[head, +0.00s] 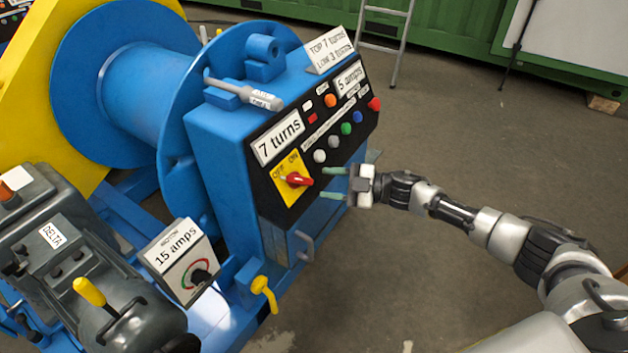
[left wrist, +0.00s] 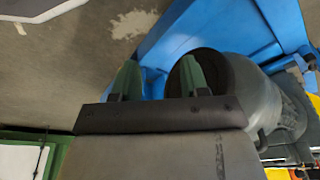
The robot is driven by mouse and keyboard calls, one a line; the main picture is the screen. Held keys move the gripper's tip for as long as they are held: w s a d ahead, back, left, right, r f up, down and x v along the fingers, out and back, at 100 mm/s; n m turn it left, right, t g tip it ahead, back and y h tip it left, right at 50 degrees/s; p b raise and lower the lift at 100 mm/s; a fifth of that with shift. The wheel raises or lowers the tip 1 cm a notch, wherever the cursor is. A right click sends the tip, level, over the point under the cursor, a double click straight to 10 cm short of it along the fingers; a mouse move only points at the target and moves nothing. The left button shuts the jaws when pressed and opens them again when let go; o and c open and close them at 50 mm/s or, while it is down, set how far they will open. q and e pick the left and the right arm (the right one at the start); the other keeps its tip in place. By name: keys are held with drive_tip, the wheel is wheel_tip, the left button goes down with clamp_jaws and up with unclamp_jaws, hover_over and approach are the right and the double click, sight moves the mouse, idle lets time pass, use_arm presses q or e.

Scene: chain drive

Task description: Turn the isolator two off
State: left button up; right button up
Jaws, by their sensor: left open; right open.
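The isolator is a red rotary handle (head: 298,180) on a yellow plate (head: 288,192) marked OFF and ON, low on the black front panel of the blue cabinet. The handle lies nearly level in the picture, its end to the right. I cannot read a number on it. My right gripper (head: 325,183) is open, its two green fingers pointing at the handle from the right. They look apart from it, though the depth is hard to judge. My left gripper (left wrist: 159,65) is open and empty in the left wrist view, beside a grey rounded housing (left wrist: 235,100); the head view does not show it.
The panel carries several coloured buttons (head: 345,129) above the handle and a "7 turns" label (head: 278,138). A "15 amps" dial box (head: 181,262), a grey machine with a yellow lever (head: 89,291) and a yellow hook (head: 264,290) stand lower left.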

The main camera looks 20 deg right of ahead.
use_arm(q)
drive_tip(key=shift+f, duration=0.25)
use_arm(e)
drive_tip(key=v, duration=0.6)
